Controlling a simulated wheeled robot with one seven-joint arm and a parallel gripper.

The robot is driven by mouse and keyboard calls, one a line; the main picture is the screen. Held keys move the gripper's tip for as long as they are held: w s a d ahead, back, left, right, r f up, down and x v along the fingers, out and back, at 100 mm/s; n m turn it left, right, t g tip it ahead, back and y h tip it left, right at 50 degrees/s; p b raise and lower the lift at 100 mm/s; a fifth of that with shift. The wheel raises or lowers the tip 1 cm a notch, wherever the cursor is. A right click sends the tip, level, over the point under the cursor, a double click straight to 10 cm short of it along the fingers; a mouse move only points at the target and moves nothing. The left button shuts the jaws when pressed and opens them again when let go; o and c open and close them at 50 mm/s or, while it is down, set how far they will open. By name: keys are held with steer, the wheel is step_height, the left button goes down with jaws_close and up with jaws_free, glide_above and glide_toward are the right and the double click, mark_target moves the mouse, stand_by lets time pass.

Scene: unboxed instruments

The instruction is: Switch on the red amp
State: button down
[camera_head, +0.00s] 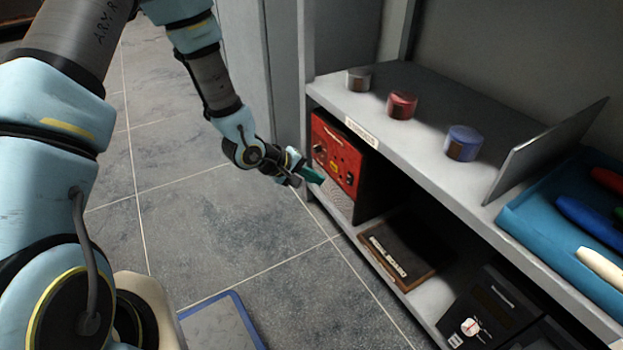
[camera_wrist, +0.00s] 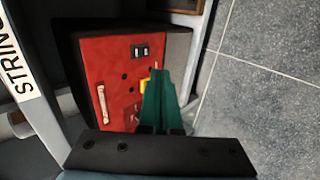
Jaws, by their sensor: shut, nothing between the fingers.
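The red amp (camera_head: 336,152) stands on the lower shelf at the left end of the shelf unit, its red front facing my arm. In the wrist view the red front (camera_wrist: 115,62) shows turned sideways, with a pale handle, dark round holes, a dark double switch or socket and a small yellow part (camera_wrist: 145,86). My gripper (camera_head: 312,175) is shut and empty, its green fingers close in front of the amp's lower front. In the wrist view the fingers (camera_wrist: 160,78) cover part of the front beside the yellow part. I cannot tell whether they touch it.
The upper shelf (camera_head: 430,140) carries grey, red and blue round tins and a blue tray (camera_head: 530,215). A dark flat box (camera_head: 395,250) and a black device (camera_head: 490,310) sit on the lower shelf. The tiled floor (camera_head: 220,230) left of the unit is mostly clear.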

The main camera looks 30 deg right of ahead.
mark_target(348, 181)
steer(key=shift+s+d+f+b, duration=0.1)
steer(key=shift+d+f+b, duration=0.5)
steer(key=shift+d, duration=0.7)
steer(key=shift+s+d+f+b, duration=0.1)
steer(key=shift+d+f+b, duration=0.5)
steer(key=shift+d, duration=0.7)
steer(key=shift+d+f+b, duration=0.35)
steer(key=shift+d+f, duration=0.5)
steer(key=shift+d, duration=0.45)
steer(key=shift+d+f+h, duration=0.15)
steer(key=shift+f+h, duration=0.1)
steer(key=shift+h, duration=0.65)
steer(key=shift+s+d+r, duration=0.1)
steer(key=shift+d, duration=0.15)
